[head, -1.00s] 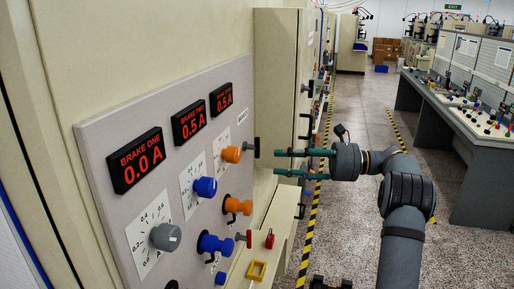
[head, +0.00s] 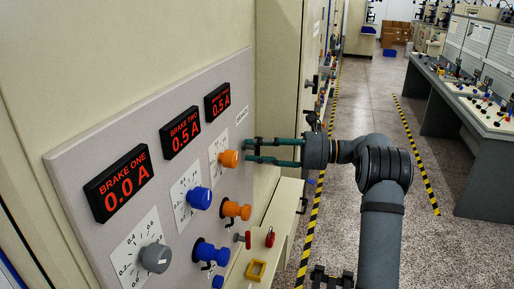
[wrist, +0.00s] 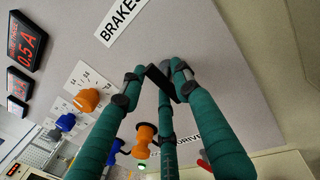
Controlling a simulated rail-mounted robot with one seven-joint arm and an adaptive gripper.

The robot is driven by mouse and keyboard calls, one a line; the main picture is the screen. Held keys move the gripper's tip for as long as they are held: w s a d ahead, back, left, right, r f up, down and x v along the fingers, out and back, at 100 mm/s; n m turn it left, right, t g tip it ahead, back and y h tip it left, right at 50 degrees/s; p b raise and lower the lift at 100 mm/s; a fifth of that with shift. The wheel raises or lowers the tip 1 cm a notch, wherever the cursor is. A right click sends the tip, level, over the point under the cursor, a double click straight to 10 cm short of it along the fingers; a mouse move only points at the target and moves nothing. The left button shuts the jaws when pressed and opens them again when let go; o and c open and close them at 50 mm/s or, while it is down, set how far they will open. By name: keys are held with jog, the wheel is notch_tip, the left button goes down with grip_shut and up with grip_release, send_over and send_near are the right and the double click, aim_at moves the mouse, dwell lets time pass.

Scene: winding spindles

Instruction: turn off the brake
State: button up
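The grey brake panel (head: 75,165) fills the left of the head view, with three red displays: the brake one display (head: 117,183) reads 0.0 A, and the brake two display (head: 180,134) and the third display (head: 217,102) read 0.5 A. A black switch handle (wrist: 160,80) sits under the "BRAKES" label (wrist: 122,20) in the wrist view. My gripper (head: 252,150) has its teal fingers spread around this handle at the panel's right edge. The right-hand fingertips (wrist: 176,72) overlap the handle; I cannot tell whether they press on it.
Grey (head: 155,257), blue (head: 199,198) and orange (head: 229,158) dial knobs lie left of my gripper. Lower orange (head: 236,210) and blue (head: 210,252) knobs and a red mushroom button (head: 270,238) sit below. Open floor (head: 370,110) lies to the right, before a workbench (head: 470,100).

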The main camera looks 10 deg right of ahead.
jog(key=c, duration=0.6)
grip_shut()
jog(key=shift+b, duration=0.35)
jog(key=n+b, duration=0.1)
jog(key=b, duration=0.1)
jog(key=n+h+b, duration=0.1)
jog(key=n+b, duration=0.1)
jog(key=shift+f+n, duration=0.3)
jog(key=n+b, duration=0.3)
jog(key=shift+h+b, duration=0.3)
jog(key=shift+h, duration=0.1)
jog(key=n+t+b, duration=0.1)
jog(key=n+b, duration=0.3)
jog(key=n, duration=0.1)
jog(key=shift+f+h+b, duration=0.15)
jog(key=shift+h+b, duration=0.25)
jog(key=n+b, duration=0.2)
jog(key=shift+n+t+h+b, duration=0.3)
jog(key=shift+t, duration=0.1)
jog(key=shift+w+n+t+b, duration=0.1)
jog(key=shift+n+t+b, duration=0.2)
jog(key=shift+n+b, duration=0.4)
jog(key=shift+d, duration=0.1)
